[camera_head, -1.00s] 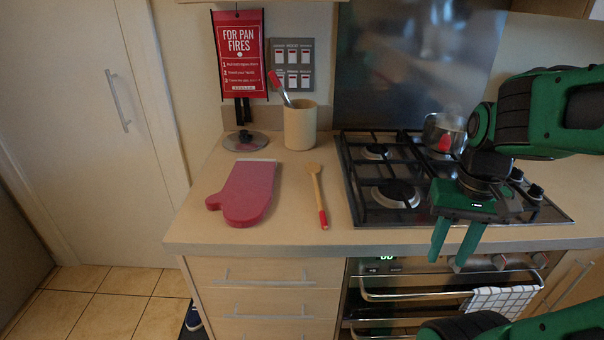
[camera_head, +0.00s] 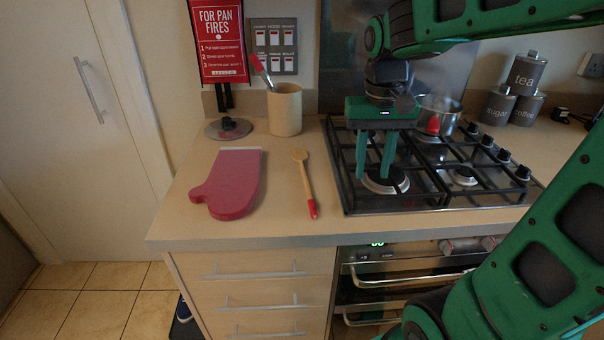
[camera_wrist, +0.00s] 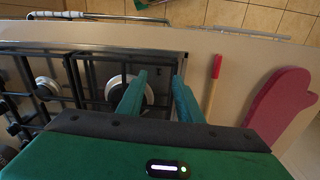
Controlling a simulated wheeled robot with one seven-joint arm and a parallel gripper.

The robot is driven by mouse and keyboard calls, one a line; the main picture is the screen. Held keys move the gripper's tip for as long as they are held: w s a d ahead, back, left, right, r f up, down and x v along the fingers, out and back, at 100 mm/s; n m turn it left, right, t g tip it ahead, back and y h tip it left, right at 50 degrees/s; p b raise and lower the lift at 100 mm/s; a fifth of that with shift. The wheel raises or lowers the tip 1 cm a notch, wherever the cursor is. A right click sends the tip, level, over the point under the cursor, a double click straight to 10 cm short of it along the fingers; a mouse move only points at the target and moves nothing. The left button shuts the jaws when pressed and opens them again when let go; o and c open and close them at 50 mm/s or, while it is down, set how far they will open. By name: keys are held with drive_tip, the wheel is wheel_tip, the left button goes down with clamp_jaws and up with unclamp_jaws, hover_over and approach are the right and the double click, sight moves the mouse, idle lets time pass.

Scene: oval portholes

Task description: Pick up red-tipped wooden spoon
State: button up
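The red-tipped wooden spoon (camera_head: 305,184) lies flat on the counter between the red oven mitt and the hob, its red handle end toward the front edge. In the wrist view the spoon (camera_wrist: 214,82) lies to the right of my fingers, its far part hidden behind my gripper. My gripper (camera_head: 374,176) is open and empty, fingers pointing down above the left part of the hob, to the right of the spoon. The open fingers also show in the wrist view (camera_wrist: 158,84).
A red oven mitt (camera_head: 228,184) lies left of the spoon. Behind are a pan lid (camera_head: 228,129) and a beige utensil pot (camera_head: 285,111). The gas hob (camera_head: 440,195) with raised grates is beneath my gripper; a saucepan (camera_head: 440,112) stands on it. The counter around the spoon is clear.

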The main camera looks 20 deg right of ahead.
drive_tip(key=w+a+r+n, duration=0.2)
drive_tip(key=w+a, duration=0.8)
hover_over(308, 189)
drive_tip(key=f, duration=0.5)
drive_tip(key=shift+w, duration=0.25)
drive_tip(key=shift+s+f, duration=0.15)
drive_tip(key=shift+f, duration=2.85)
clamp_jaws()
